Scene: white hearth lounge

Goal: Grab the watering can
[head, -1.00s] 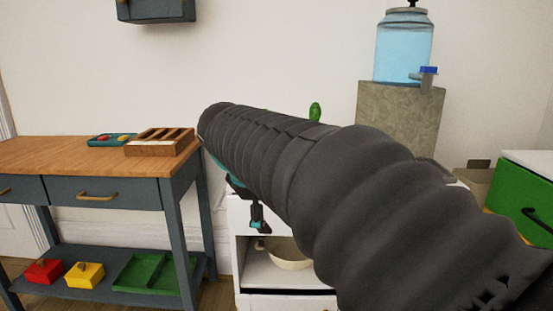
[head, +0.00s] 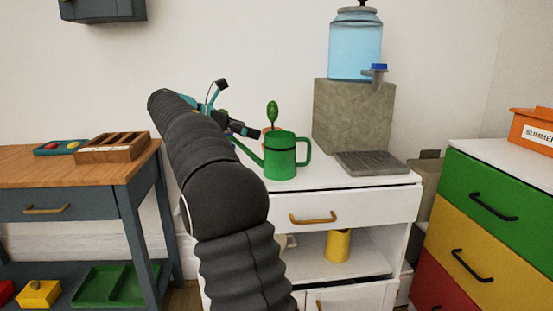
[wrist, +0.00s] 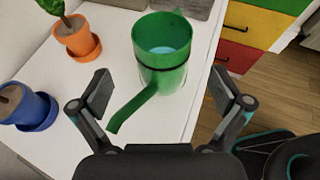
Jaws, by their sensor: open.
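A green watering can (head: 281,157) with a dark band stands upright on the white cabinet top (head: 340,178). Its handle is on the right and its spout on the left in the head view. In the wrist view the watering can (wrist: 161,65) stands ahead of my gripper (wrist: 159,98), with its spout pointing back toward me between the fingers. Water shows inside it. My gripper is open and empty, its two fingers spread wide. In the head view my gripper (head: 240,130) is left of the can, partly hidden by my arm.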

